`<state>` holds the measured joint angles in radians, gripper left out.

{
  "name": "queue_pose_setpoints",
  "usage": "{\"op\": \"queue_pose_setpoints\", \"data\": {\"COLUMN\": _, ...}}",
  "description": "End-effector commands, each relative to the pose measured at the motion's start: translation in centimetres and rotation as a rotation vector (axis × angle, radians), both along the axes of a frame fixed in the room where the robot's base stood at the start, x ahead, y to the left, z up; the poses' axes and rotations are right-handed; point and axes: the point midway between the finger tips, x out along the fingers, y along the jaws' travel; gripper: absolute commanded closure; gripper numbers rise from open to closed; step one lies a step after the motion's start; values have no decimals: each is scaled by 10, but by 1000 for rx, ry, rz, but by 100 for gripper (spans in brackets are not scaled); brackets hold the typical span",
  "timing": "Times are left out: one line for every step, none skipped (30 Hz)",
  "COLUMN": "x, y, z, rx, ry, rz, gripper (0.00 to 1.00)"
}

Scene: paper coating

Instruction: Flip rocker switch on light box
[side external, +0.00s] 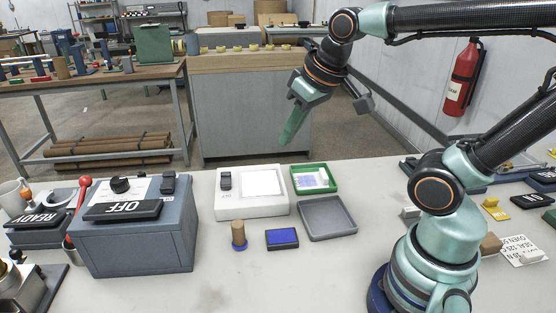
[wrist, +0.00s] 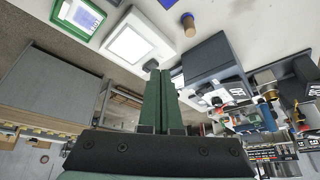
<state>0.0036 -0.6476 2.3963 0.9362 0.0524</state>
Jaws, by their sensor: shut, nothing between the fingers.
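The light box (side external: 252,191) is a white box on the table with a pale square panel on top. Its dark rocker switch (side external: 225,181) is on the left part of the top. In the wrist view the light box (wrist: 158,47) is at the upper middle, with the dark switch (wrist: 151,65) just beyond my fingertips. My gripper (side external: 285,141) is shut and empty, pointing down in the air above and behind the light box. It also shows in the wrist view (wrist: 160,72). I cannot tell which way the rocker is tipped.
A blue-grey box with an OFF sign (side external: 132,243) stands left of the light box. A wooden-handled stamp (side external: 238,236), blue ink pad (side external: 282,238), grey tray (side external: 328,218) and green-rimmed tray (side external: 332,187) lie nearby. The front middle of the table is clear.

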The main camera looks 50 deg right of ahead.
Motion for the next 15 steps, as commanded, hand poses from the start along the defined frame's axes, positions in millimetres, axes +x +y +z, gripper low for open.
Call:
{"op": "queue_pose_setpoints", "data": {"x": 8, "y": -1, "z": 4, "rx": 9, "ry": 18, "rz": -21, "gripper": 100}}
{"op": "queue_pose_setpoints", "data": {"x": 13, "y": -1, "z": 7, "rx": 16, "ry": 29, "rz": -35, "gripper": 100}}
{"op": "queue_pose_setpoints", "data": {"x": 20, "y": -2, "z": 10, "rx": 25, "ry": 42, "rz": -56, "gripper": 100}}
{"op": "queue_pose_setpoints", "data": {"x": 25, "y": -2, "z": 13, "rx": 30, "ry": 53, "rz": -71, "gripper": 100}}
{"op": "queue_pose_setpoints", "data": {"x": 30, "y": -2, "z": 15, "rx": 38, "ry": 64, "rz": -89, "gripper": 100}}
{"op": "queue_pose_setpoints", "data": {"x": 38, "y": -3, "z": 18, "rx": 45, "ry": 78, "rz": -109, "gripper": 100}}
{"op": "queue_pose_setpoints", "data": {"x": 43, "y": -4, "z": 19, "rx": 51, "ry": 89, "rz": -125, "gripper": 100}}
{"op": "queue_pose_setpoints", "data": {"x": 49, "y": -4, "z": 21, "rx": 57, "ry": 100, "rz": -142, "gripper": 100}}
{"op": "queue_pose_setpoints", "data": {"x": 56, "y": -5, "z": 22, "rx": 65, "ry": 115, "rz": -162, "gripper": 100}}
{"op": "queue_pose_setpoints", "data": {"x": 62, "y": -5, "z": 23, "rx": 70, "ry": 125, "rz": -180, "gripper": 100}}
{"op": "queue_pose_setpoints", "data": {"x": 68, "y": -6, "z": 24, "rx": 75, "ry": 135, "rz": -195, "gripper": 100}}
{"op": "queue_pose_setpoints", "data": {"x": 75, "y": -6, "z": 25, "rx": 83, "ry": 149, "rz": -218, "gripper": 100}}
{"op": "queue_pose_setpoints", "data": {"x": 81, "y": -7, "z": 25, "rx": 88, "ry": 159, "rz": -233, "gripper": 100}}
{"op": "queue_pose_setpoints", "data": {"x": 87, "y": -7, "z": 25, "rx": 93, "ry": 169, "rz": -251, "gripper": 100}}
{"op": "queue_pose_setpoints", "data": {"x": 95, "y": -8, "z": 25, "rx": 99, "ry": 184, "rz": -273, "gripper": 100}}
